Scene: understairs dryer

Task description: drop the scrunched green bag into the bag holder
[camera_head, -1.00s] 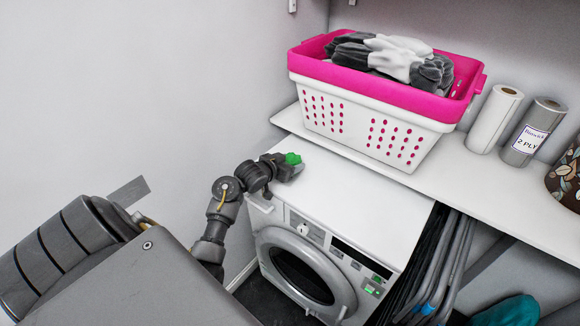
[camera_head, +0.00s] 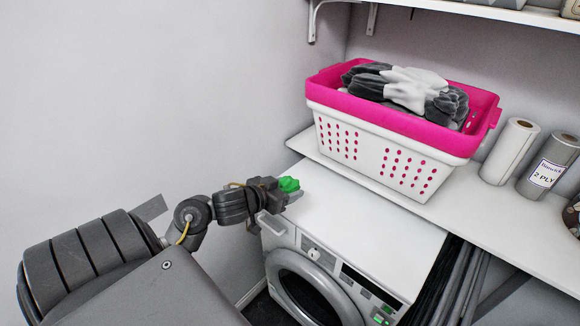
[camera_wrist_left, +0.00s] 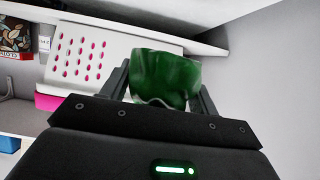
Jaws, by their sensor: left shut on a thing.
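I cannot make out the bag holder in these frames. My right gripper is not in view.
A white and pink laundry basket (camera_head: 375,150) with grey and white cloths stands on a white shelf (camera_head: 445,197) behind the dryer (camera_head: 365,225). Two paper rolls (camera_head: 510,152) stand to its right. The dryer top is clear. A bare wall is at left.

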